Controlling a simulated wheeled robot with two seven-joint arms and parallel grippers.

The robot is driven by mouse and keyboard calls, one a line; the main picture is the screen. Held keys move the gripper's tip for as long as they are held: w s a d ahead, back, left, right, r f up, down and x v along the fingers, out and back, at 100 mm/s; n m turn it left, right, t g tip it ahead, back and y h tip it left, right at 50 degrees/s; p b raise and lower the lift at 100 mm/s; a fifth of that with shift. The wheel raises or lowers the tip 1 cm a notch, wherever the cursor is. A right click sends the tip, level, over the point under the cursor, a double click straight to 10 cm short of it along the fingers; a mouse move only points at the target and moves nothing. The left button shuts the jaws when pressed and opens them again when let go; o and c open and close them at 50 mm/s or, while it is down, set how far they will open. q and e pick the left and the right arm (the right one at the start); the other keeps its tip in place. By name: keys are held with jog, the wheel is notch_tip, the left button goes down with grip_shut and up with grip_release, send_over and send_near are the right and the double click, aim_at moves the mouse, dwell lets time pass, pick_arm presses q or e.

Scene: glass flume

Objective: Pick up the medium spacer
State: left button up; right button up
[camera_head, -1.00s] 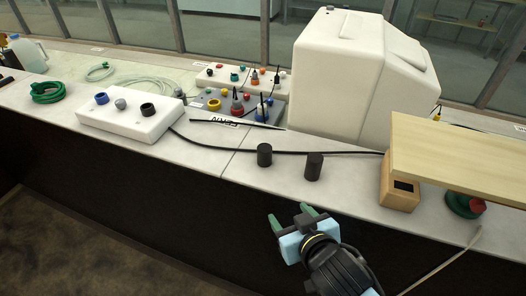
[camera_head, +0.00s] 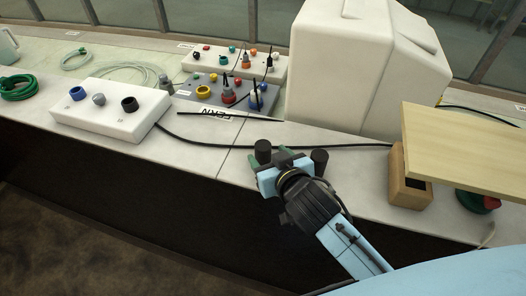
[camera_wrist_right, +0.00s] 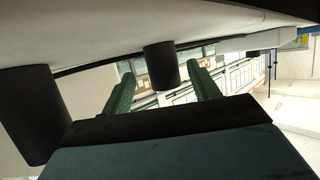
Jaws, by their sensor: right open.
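Two plain black cylinders stand upright on the counter; no label shows which is the medium spacer. The left black cylinder (camera_head: 263,149) is just ahead of my right gripper (camera_head: 269,157). The right black cylinder (camera_head: 320,157) stands beside the gripper, its lower part partly hidden. In the right wrist view, the green fingers of my right gripper (camera_wrist_right: 161,75) are apart, with one black cylinder (camera_wrist_right: 161,66) in the gap between them and the other black cylinder (camera_wrist_right: 32,112) outside at left. Whether the fingers flank the cylinder or stop short is unclear. My left gripper is not in view.
A white block (camera_head: 110,120) with blue, grey and black pieces stands at left. A black cable (camera_head: 190,144) runs behind the cylinders. A wooden board (camera_head: 470,150) overhangs at right above a wooden block (camera_head: 408,185). A large white case (camera_head: 345,75) stands behind.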

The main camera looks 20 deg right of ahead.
aim_at(260, 148)
jog(key=x, duration=0.4)
jog(key=shift+w+a, duration=0.25)
jog(key=shift+w, duration=0.1)
jog(key=shift+w+f, duration=0.1)
jog(key=shift+w, duration=0.05)
jog(key=shift+c, duration=0.4)
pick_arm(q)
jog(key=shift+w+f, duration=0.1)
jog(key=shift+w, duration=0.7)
pick_arm(e)
jog(key=c, duration=1)
